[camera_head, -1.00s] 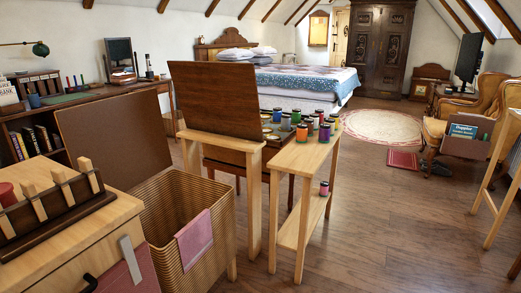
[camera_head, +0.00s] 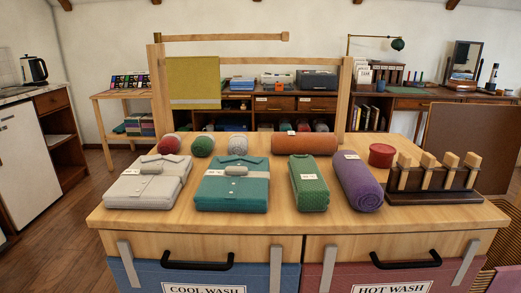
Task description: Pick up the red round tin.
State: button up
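The red round tin (camera_head: 381,155) stands on the wooden table top (camera_head: 237,223), toward its back right. It is a short red cylinder with a lid-like top. It sits just behind and right of a rolled purple towel (camera_head: 359,183) and left of a dark wooden rack with upright light blocks (camera_head: 433,180). The rack's left end is close to the tin. My gripper is not in view.
Folded grey (camera_head: 148,184) and teal (camera_head: 232,184) shirts, a green folded knit (camera_head: 309,184), an orange roll (camera_head: 304,143) and several balls lie on the table. A wooden rail with a yellow cloth (camera_head: 193,82) stands behind. Black-handled bins (camera_head: 197,266) are below the front edge.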

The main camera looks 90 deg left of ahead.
aim_at(376, 161)
jog(key=u, duration=2.3)
